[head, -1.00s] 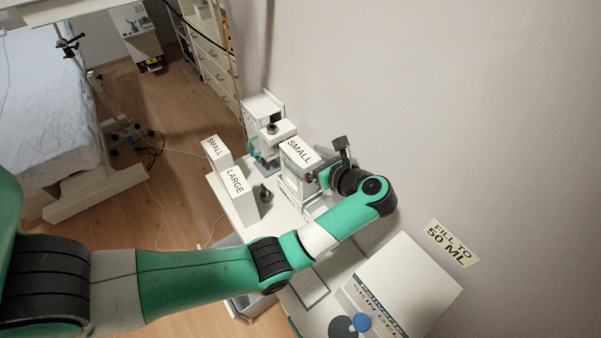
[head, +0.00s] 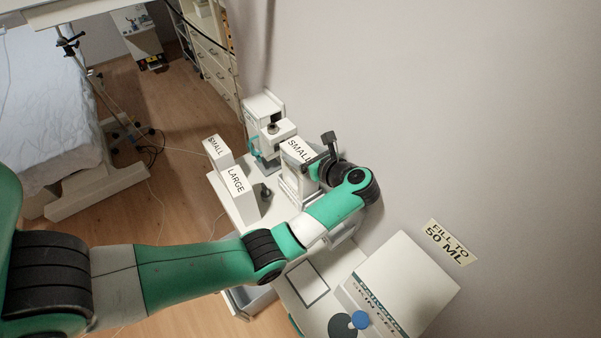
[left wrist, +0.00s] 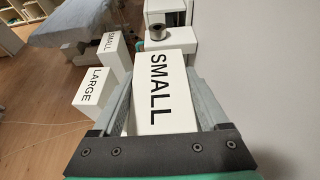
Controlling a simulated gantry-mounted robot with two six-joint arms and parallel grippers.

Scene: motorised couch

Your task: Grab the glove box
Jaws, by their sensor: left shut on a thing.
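A white glove box labelled SMALL (head: 291,157) stands upright on the white counter by the wall. It also shows in the left wrist view (left wrist: 160,88), between the two grey fingers. My left gripper (head: 312,166) is shut on this box, one finger on each side, near its top. In the head view the gripper hides part of the box's right side. Two other white boxes stand to the left, one marked SMALL (head: 213,150) and one marked LARGE (head: 238,190). My right gripper is out of view.
A white device (head: 275,138) stands just behind the held box, close to it. A skin gel box (head: 405,275) with a blue-topped item (head: 360,319) stands at the front right. The wall (head: 450,120) is close on the right. A bed (head: 50,110) is at the far left.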

